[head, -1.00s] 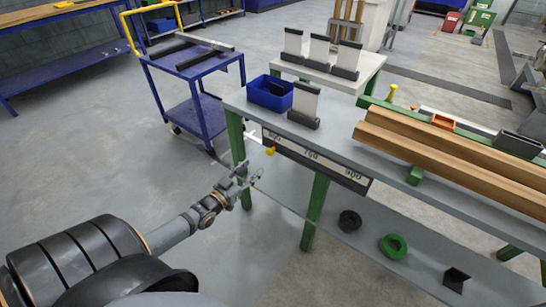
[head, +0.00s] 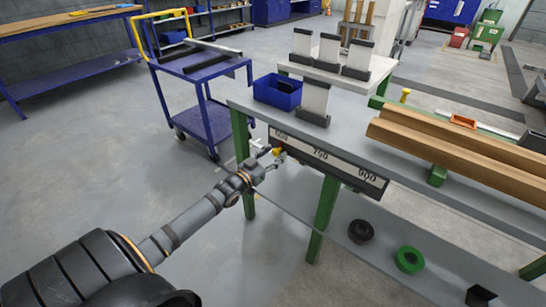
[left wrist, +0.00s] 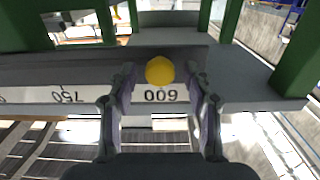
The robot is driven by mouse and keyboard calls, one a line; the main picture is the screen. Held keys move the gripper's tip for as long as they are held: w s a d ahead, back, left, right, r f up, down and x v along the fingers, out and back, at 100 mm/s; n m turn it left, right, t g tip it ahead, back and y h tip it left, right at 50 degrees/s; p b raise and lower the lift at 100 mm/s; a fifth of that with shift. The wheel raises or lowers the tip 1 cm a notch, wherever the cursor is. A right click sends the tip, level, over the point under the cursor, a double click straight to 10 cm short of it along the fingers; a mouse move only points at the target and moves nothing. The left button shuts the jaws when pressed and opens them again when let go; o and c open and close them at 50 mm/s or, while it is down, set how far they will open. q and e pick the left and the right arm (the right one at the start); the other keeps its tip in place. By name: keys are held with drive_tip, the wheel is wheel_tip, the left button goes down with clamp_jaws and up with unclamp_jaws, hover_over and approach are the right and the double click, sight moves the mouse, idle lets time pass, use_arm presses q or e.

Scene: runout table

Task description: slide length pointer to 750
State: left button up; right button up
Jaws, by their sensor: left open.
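The length scale (head: 340,166) runs along the front edge of the table and bears the marks 600, 750 and 900. The yellow pointer knob (head: 278,152) is at the 600 end of it. In the left wrist view the knob (left wrist: 160,70) sits right above the 600 mark, and the scale (left wrist: 35,95) shows 750 to the left, upside down. My left gripper (head: 269,156) is open at the knob. In the left wrist view its two fingers (left wrist: 160,88) stand on either side of the knob, with gaps between. My right gripper is not in view.
The grey table (head: 350,140) with green legs carries a blue bin (head: 277,93), upright plates and long wooden beams (head: 460,150). A lower shelf holds a black ring (head: 361,231) and a green ring (head: 409,259). A blue cart (head: 205,100) stands behind to the left.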

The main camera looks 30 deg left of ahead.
use_arm(q)
clamp_jaws()
idle(0.3)
